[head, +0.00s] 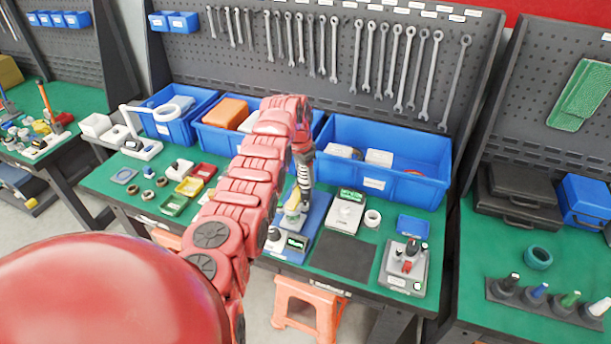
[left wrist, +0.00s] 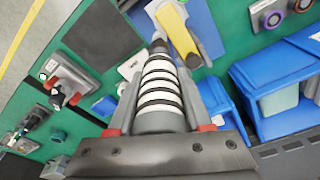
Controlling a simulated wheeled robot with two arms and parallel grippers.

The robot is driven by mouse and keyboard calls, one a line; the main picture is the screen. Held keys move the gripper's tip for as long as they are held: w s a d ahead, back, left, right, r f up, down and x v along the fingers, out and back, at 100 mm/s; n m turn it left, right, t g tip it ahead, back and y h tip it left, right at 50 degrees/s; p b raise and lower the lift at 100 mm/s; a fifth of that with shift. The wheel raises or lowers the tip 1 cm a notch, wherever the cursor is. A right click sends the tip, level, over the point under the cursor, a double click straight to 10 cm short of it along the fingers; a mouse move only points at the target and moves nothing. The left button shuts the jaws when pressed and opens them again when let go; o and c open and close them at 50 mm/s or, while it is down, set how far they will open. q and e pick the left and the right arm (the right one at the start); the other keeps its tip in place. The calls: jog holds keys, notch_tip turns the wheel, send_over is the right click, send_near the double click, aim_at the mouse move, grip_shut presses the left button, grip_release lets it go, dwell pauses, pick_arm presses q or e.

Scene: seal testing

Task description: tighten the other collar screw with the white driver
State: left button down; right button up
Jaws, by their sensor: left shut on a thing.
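My left gripper (head: 303,165) points down over the front middle of the centre bench. It is shut on a white cylinder with dark rings, which fills the space between the fingers in the left wrist view (left wrist: 160,95). I cannot tell surely whether it is the white driver. Its dark far end is close to a yellow part (head: 292,208) on a blue stand (head: 313,215). The yellow part also shows in the left wrist view (left wrist: 178,30); contact is unclear. A white-topped tool (head: 599,307) stands in the right bench's rack. I cannot make out the collar screws. My right gripper is out of view.
A white device (head: 346,210) and a dark mat (head: 343,257) lie right of the stand. A grey unit with red parts (head: 403,268) is farther right. Blue bins (head: 385,150) stand behind. Small coloured trays (head: 174,205) lie to the left.

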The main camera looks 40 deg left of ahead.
pick_arm(q)
jog(key=shift+f+b, duration=0.7)
jog(key=shift+f, duration=0.4)
dwell(1.3)
jog(key=shift+f+b, duration=0.45)
jog(key=shift+b, duration=1.4)
dwell(3.8)
